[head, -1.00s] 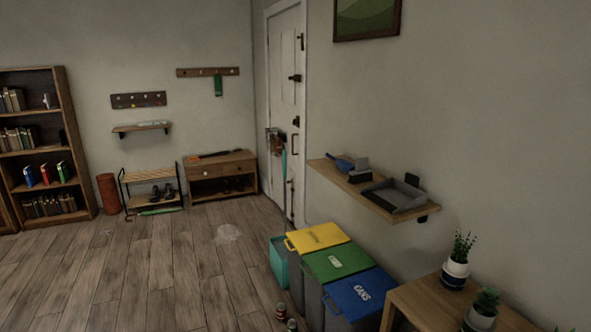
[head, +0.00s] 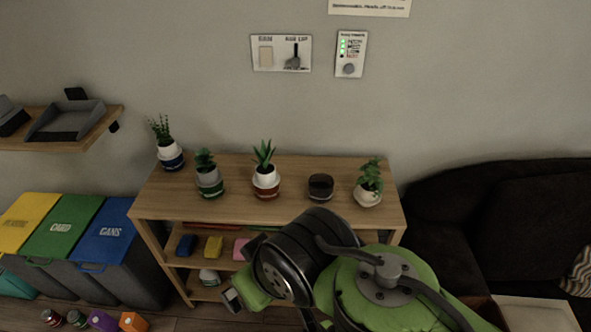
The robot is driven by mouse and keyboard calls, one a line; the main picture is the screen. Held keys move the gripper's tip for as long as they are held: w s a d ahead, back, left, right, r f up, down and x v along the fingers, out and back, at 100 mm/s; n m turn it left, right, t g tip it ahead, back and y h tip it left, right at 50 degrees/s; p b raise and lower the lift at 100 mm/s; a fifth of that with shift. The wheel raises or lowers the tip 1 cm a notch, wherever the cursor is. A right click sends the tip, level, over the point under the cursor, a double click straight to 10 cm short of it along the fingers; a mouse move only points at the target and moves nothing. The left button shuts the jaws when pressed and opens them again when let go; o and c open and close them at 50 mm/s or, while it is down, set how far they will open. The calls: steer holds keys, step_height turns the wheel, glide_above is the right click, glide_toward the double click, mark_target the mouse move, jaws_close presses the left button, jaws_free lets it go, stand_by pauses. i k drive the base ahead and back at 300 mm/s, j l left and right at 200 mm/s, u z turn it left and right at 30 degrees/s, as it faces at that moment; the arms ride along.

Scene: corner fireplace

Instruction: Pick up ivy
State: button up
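A leafy green plant that looks like the ivy (head: 371,174) stands upright in a round whitish pot (head: 368,198), at the right end of a wooden shelf unit's top (head: 225,214). My arm crosses the lower middle of the head view, in front of the shelf unit and below the plant. The grey end part near my gripper (head: 232,300) shows low and left of the plant, well apart from it. Its fingers are not clear, so I cannot tell whether they are open or shut.
A dark round pot (head: 320,187), a spiky plant (head: 265,178), a small rosette plant (head: 208,181) and a taller plant (head: 168,152) stand left of it. Bins (head: 72,230) are at the left, a dark sofa (head: 490,215) at the right. Bottles (head: 75,320) stand on the floor.

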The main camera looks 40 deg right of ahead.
mark_target(368, 194)
steer(key=z, duration=1.95)
steer(key=i+j, duration=0.1)
steer(key=j, duration=0.25)
steer(key=i+j+u, duration=0.15)
steer(key=j, duration=0.5)
steer(key=i+j+u, duration=0.1)
steer(key=i+j, duration=0.1)
steer(key=j, duration=0.1)
